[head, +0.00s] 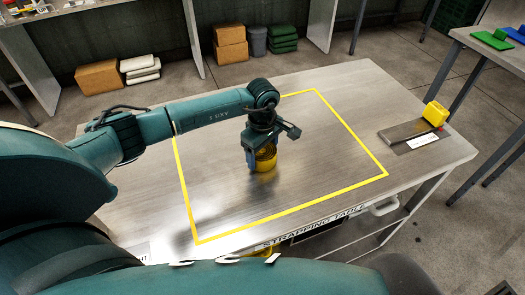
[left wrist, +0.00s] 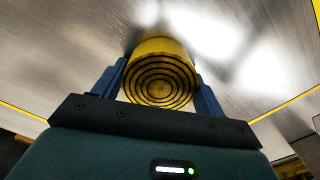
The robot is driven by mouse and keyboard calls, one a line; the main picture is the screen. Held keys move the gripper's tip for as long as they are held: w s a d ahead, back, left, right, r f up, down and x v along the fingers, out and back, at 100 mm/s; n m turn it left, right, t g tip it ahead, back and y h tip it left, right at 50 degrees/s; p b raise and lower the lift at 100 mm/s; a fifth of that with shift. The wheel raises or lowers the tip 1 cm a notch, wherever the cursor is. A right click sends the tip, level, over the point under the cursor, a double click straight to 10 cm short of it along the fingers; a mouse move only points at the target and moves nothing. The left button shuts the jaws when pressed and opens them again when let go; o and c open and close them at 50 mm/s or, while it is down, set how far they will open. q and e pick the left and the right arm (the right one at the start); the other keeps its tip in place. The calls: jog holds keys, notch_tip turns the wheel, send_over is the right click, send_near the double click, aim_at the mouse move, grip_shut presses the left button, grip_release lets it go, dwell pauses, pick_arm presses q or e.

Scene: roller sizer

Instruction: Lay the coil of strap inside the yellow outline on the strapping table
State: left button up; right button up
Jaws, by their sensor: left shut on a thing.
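The coil of strap (head: 266,160) is yellow with dark rings, which show in the left wrist view (left wrist: 158,82). My left gripper (head: 264,158) is shut on it, with one blue finger on each side. The coil is inside the yellow outline (head: 350,139) on the strapping table (head: 130,205), around the middle of the outlined area. I cannot tell whether the coil touches the table top or hangs just above it. My right gripper is not in view.
A yellow object on a dark plate (head: 405,131) sits at the table's right end, outside the outline. The outlined area around the coil looks clear. Boxes (head: 230,45) and a bin stand on the floor behind. Another table (head: 490,55) is at the right.

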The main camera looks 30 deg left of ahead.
aim_at(263, 150)
pick_arm(q)
jog(key=o, duration=0.5)
jog(key=shift+f, duration=0.2)
jog(key=o, duration=0.5)
jog(key=shift+r, duration=0.1)
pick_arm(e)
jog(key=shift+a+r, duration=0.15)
pick_arm(q)
jog(key=shift+r, duration=0.25)
notch_tip(263, 150, up, 4)
jog(key=shift+w+r+b, duration=0.1)
jog(key=shift+b, duration=0.25)
notch_tip(263, 150, up, 6)
jog(key=shift+r+b, duration=0.15)
jog(key=shift+b, duration=0.35)
jog(key=shift+r, duration=0.65)
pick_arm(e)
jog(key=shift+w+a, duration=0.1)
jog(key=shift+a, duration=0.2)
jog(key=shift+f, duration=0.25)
